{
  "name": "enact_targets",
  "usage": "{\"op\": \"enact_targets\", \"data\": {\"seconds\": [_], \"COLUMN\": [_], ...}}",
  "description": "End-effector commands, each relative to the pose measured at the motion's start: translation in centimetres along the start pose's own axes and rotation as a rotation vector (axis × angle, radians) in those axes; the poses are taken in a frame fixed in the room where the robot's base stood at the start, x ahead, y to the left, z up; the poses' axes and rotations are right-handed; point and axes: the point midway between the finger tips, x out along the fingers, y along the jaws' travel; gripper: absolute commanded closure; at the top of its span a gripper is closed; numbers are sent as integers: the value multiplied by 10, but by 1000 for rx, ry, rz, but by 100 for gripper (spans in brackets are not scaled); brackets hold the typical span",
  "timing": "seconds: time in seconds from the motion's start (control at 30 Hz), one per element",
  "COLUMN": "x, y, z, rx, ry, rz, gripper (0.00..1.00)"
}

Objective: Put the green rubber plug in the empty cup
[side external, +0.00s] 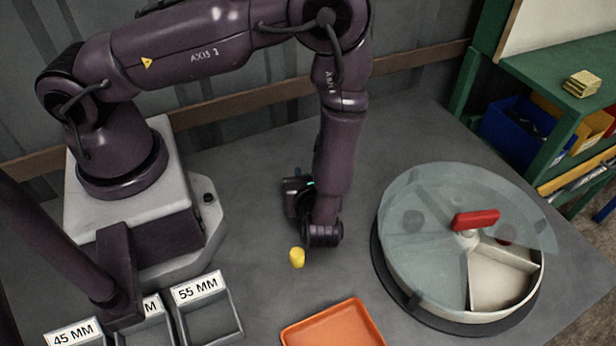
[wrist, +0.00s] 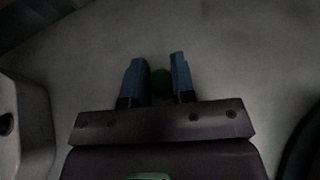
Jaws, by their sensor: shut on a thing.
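My gripper (wrist: 155,62) is shut on the green rubber plug (wrist: 160,80), which shows as a dim green shape between the blue fingers in the wrist view. A round white dish (side external: 393,283) with wedge compartments stands to the right, partly under a clear lid (side external: 420,200) with a red handle (side external: 475,219). The open compartment (side external: 500,288) at its front right looks empty. I see no separate cup.
A small yellow piece (side external: 297,257) stands just left of my gripper. An orange tray (side external: 335,328) lies at the front. Grey bins with size labels, one marked 55 MM (side external: 208,318), stand at front left. The table between gripper and dish is clear.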

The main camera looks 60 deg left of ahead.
Motion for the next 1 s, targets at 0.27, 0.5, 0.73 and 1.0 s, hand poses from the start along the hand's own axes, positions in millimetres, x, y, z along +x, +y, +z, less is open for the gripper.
{"op": "enact_targets", "data": {"seconds": [0.27,0.5,0.73,1.0], "x": [1,2,2,-11], "y": [0,0,0,-1], "z": [-3,-6,-6,-7], "rx": [-1,0,0,-1], "ry": [0,0,0,1], "rz": [-2,-1,-1,-6], "gripper": [98,58,50,50]}}
